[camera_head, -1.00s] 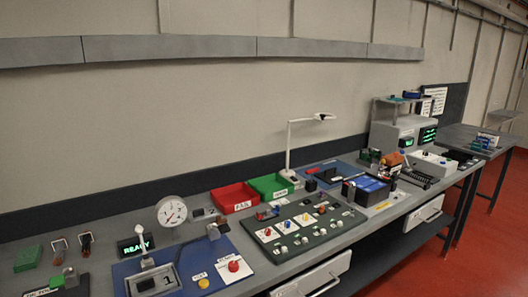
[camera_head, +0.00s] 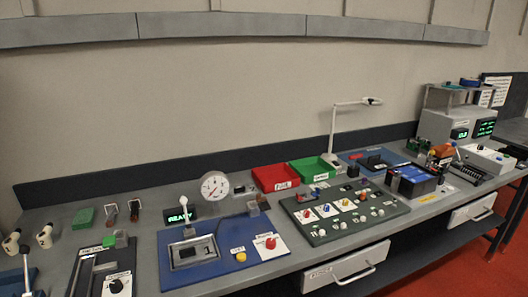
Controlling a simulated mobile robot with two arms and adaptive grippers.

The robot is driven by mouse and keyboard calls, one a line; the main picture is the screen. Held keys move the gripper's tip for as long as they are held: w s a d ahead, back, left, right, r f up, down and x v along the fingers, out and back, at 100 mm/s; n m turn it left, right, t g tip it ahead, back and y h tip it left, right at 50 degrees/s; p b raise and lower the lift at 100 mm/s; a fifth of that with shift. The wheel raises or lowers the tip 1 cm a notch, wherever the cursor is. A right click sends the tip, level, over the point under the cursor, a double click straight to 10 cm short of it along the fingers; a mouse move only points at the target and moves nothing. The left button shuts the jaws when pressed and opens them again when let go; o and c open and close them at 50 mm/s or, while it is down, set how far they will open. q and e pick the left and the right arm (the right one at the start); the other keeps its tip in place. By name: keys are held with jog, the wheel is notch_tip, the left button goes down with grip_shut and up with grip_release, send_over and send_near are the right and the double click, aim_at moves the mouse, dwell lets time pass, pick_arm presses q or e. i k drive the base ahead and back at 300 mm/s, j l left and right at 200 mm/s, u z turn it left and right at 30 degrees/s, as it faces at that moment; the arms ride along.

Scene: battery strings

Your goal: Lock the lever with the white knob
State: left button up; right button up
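I cannot tell from this distance whether any of these levers is locked. Neither of my grippers is in view.
A dial gauge (camera_head: 214,186) and a green READY display (camera_head: 180,216) stand behind the blue board. A red bin (camera_head: 276,178), a green bin (camera_head: 314,171), a switch panel (camera_head: 345,233) and a battery (camera_head: 411,184) lie to the right. The bench's front strip is mostly clear.

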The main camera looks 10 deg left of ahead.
aim_at(183, 200)
jog(key=u, duration=1.6)
jog(key=k+l, duration=0.75)
jog(key=l, duration=0.15)
